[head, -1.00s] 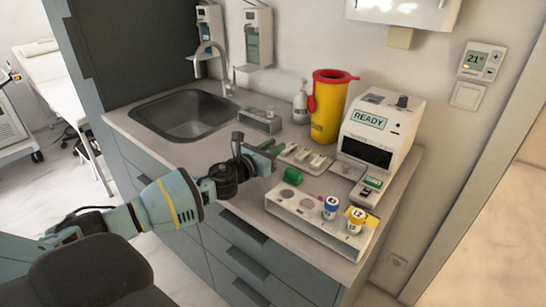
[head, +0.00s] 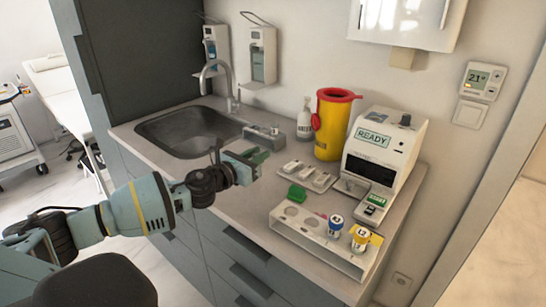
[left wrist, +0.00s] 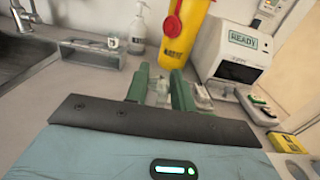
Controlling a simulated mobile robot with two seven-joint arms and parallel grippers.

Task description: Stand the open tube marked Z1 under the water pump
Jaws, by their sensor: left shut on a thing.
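My left gripper (head: 255,160) has green fingers, shut on a small pale, clear thing, apparently the open tube. In the left wrist view a little of that tube (left wrist: 159,88) shows between the fingers (left wrist: 160,92); no Z1 mark can be read. The gripper is above the counter, in front of a grey holder beside the sink. A white pump bottle (head: 304,120) stands at the back by the wall, also in the left wrist view (left wrist: 140,32); I cannot read its label. My right gripper is not in view.
The grey holder (head: 262,139) has a small vial at its right end. The sink (head: 190,132) is left, a yellow bin (head: 331,130) and READY device (head: 385,155) right.

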